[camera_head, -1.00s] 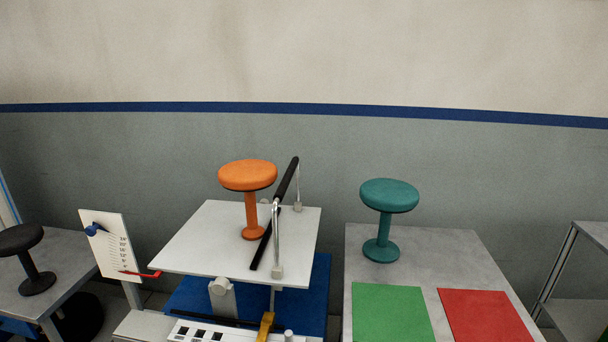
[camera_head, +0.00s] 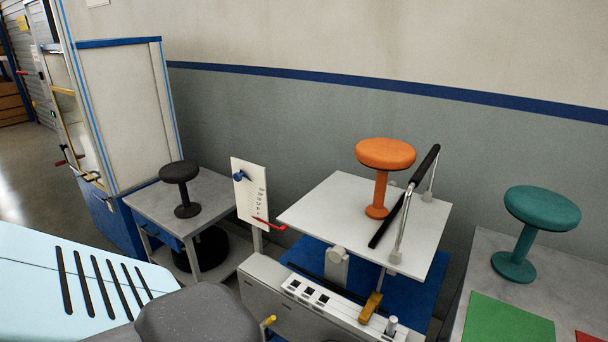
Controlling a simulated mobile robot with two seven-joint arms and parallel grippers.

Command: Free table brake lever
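A red lever (camera_head: 268,224) sticks out to the right from the low edge of an upright white scale board (camera_head: 248,190). A blue knob (camera_head: 240,175) is on the same board. A yellow-brown lever (camera_head: 371,308) stands tilted at the front of the white tilted table (camera_head: 310,215), by the control panel (camera_head: 330,304). I cannot tell from the picture which one is the brake lever. An orange stool (camera_head: 386,154) stands upright on the white table beside a black-padded metal bar (camera_head: 425,166). Neither gripper is in view.
A dark stool (camera_head: 180,172) stands on a grey table (camera_head: 140,203) at the left, near a tall cabinet (camera_head: 125,115). A teal stool (camera_head: 541,207) and a green mat (camera_head: 507,322) are on the right table. A light-blue slotted shape and a dark grey shape cover the lower left.

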